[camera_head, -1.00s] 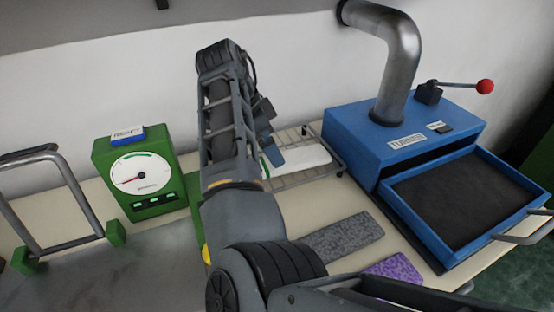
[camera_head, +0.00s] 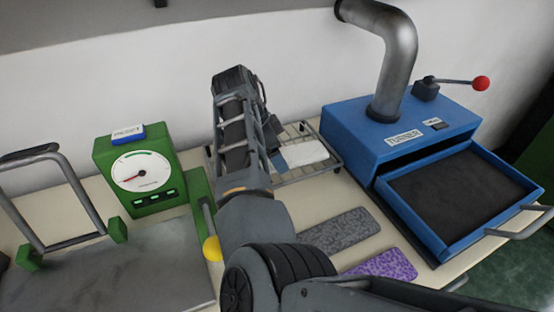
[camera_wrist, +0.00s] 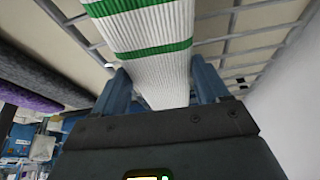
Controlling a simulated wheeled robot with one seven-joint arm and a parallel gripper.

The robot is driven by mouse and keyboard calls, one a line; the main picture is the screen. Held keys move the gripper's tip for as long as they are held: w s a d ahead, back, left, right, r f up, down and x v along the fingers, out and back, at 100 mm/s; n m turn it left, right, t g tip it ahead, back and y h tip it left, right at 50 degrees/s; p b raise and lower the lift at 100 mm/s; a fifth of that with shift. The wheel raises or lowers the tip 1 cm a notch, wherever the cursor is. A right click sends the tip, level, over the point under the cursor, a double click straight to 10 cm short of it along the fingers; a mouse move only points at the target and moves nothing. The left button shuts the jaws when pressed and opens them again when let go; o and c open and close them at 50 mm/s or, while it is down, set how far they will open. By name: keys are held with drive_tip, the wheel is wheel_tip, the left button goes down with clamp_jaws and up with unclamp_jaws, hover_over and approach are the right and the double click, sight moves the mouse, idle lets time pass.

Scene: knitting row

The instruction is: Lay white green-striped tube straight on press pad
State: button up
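The white tube with green stripes (camera_wrist: 150,55) lies on a wire rack (camera_head: 325,168). In the head view its white right part (camera_head: 305,153) shows, while my arm hides the rest. My gripper (camera_wrist: 160,80) is at the tube, with its blue fingers wide apart, one on each side; any firm contact is unclear. In the head view one blue finger (camera_head: 279,157) shows beside the tube. A flat grey pad (camera_head: 110,270), seemingly the press pad, lies at the lower left, bare where it shows, beside a green gauge box (camera_head: 142,172).
A tubular metal handle frame (camera_head: 75,185) stands over the pad's left. A grey speckled piece (camera_head: 340,230) and a purple one (camera_head: 382,265) lie in front of the rack. A blue machine (camera_head: 400,135) with an open dark tray (camera_head: 465,200) stands right. A yellow knob (camera_head: 212,248) is near my arm.

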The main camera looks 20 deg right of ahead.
drive_tip(key=c, duration=0.5)
drive_tip(key=shift+r, duration=0.1)
